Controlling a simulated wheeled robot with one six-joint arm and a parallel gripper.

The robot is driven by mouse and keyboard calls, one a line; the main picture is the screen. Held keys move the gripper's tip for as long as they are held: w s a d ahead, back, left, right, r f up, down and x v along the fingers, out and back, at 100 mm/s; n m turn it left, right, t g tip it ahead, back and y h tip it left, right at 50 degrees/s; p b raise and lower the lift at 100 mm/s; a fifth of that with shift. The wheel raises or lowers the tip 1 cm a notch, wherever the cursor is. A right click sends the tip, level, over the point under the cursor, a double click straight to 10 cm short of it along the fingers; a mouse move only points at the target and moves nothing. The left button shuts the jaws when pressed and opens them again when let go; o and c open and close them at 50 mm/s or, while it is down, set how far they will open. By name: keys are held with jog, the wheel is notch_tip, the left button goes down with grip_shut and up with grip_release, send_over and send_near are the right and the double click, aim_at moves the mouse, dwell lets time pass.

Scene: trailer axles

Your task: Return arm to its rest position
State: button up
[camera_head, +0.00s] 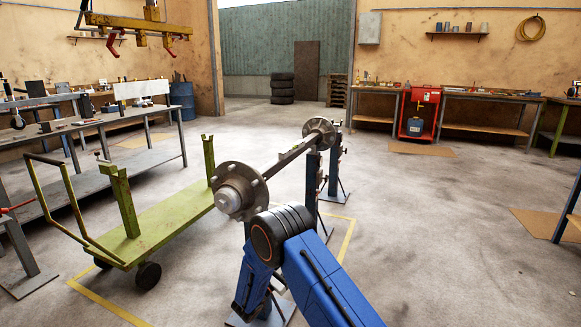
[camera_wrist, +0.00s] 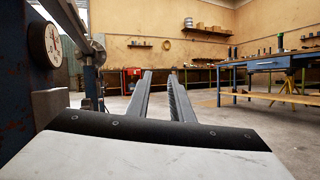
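My gripper (camera_wrist: 160,76) shows in the wrist view with its two long grey fingers apart and nothing between them. It points out over open floor toward the far wall. In the head view my blue arm is bent at the lower middle, and the gripper itself is not visible there. A trailer axle (camera_head: 287,160) with a round bolted hub at each end lies across dark stands (camera_head: 313,185). Its near hub (camera_head: 240,190) appears close behind my arm in the picture. I cannot tell the exact gap between them.
A green cart (camera_head: 165,222) stands left of the axle. A yellow hoist beam (camera_head: 130,24) hangs at upper left. In the wrist view, a dark upright with a round dial (camera_wrist: 52,45) is close on the left. A blue workbench (camera_wrist: 275,65) stands at right. Floor at right is mostly clear.

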jog(key=s+d+r+m+g+h, duration=0.1)
jog(key=s+d+r+m+g, duration=0.3)
jog(key=d+r, duration=0.4)
jog(key=s+d+r+m+g, duration=0.2)
jog(key=d+r+m+g, duration=0.3)
jog(key=d, duration=0.5)
jog(key=s+d+r+m+g+y, duration=0.35)
jog(key=s+d+r+g, duration=0.35)
jog(key=s+d, duration=0.6)
jog(key=s+d+r+m+y, duration=0.1)
jog(key=s+r+m+y, duration=0.15)
jog(key=s, duration=0.65)
jog(key=s+d+r+m+y, duration=0.15)
jog(key=s+m+y, duration=0.25)
jog(key=s, duration=0.6)
jog(key=s+a+m+t+y, duration=0.2)
jog(key=s+m+y, duration=0.1)
jog(key=s, duration=0.4)
jog(key=s+a+m+t+y, duration=0.2)
jog(key=s+a+t+y, duration=0.1)
jog(key=s, duration=0.4)
jog(key=shift+s+a+f+m+y, duration=0.15)
jog(key=shift+a+f+m+y, duration=0.1)
jog(key=shift+m+y, duration=0.15)
